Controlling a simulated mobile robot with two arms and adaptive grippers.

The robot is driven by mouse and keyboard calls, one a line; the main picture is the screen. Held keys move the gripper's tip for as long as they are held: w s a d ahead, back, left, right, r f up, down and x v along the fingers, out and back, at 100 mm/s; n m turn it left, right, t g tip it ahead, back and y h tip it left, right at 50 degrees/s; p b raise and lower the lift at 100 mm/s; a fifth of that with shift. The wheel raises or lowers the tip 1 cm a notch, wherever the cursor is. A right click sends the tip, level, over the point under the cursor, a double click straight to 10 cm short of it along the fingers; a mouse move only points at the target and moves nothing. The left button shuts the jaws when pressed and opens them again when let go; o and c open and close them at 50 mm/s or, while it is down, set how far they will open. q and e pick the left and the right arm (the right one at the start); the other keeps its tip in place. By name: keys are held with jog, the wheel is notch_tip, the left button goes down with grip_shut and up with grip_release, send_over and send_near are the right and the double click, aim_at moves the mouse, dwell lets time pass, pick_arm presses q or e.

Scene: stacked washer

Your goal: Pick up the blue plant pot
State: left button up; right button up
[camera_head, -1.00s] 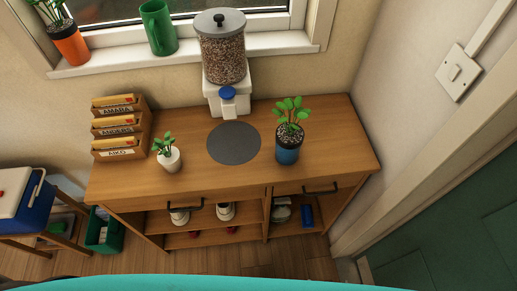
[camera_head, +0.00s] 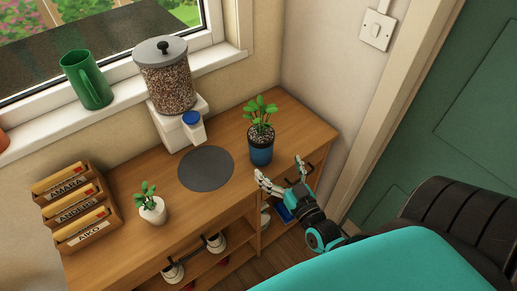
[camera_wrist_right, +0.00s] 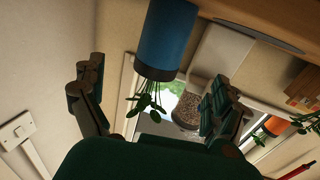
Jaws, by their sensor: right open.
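The blue plant pot (camera_head: 261,152) stands upright on the wooden cabinet top, near its right end, with a leafy green plant in dark soil. My right gripper (camera_head: 281,170) is open and empty, just in front of the pot at the cabinet's front edge, its fingers spread toward the pot. In the right wrist view the scene appears upside down. There the blue pot (camera_wrist_right: 166,40) shows beyond and between the two open fingers (camera_wrist_right: 158,92), apart from them. My left gripper is not in view.
A small white pot (camera_head: 153,211) with a plant, a round grey mat (camera_head: 206,169), a letter rack (camera_head: 80,211) and a dispenser (camera_head: 166,85) share the cabinet top. A wall with a switch (camera_head: 376,30) rises at right.

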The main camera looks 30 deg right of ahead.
aim_at(267, 151)
jog(key=w, duration=0.5)
jog(key=shift+d+r+p, duration=0.1)
jog(key=shift+d+p, duration=0.05)
jog(key=shift+p, duration=0.2)
jog(key=shift+w+d, duration=0.1)
jog(key=shift+w, duration=0.75)
jog(key=w, duration=0.1)
jog(key=w+p, duration=0.1)
jog(key=w, duration=0.1)
jog(key=shift+w+d+r, duration=0.2)
jog(key=shift+w+d, duration=0.15)
jog(key=shift+w+f, duration=0.1)
jog(key=shift+w, duration=0.3)
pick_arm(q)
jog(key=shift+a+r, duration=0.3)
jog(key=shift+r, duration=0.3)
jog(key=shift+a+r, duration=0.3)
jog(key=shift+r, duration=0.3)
pick_arm(e)
jog(key=shift+s, duration=0.1)
jog(key=shift+c, duration=1)
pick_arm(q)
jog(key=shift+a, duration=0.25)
pick_arm(e)
jog(key=c, duration=1.4)
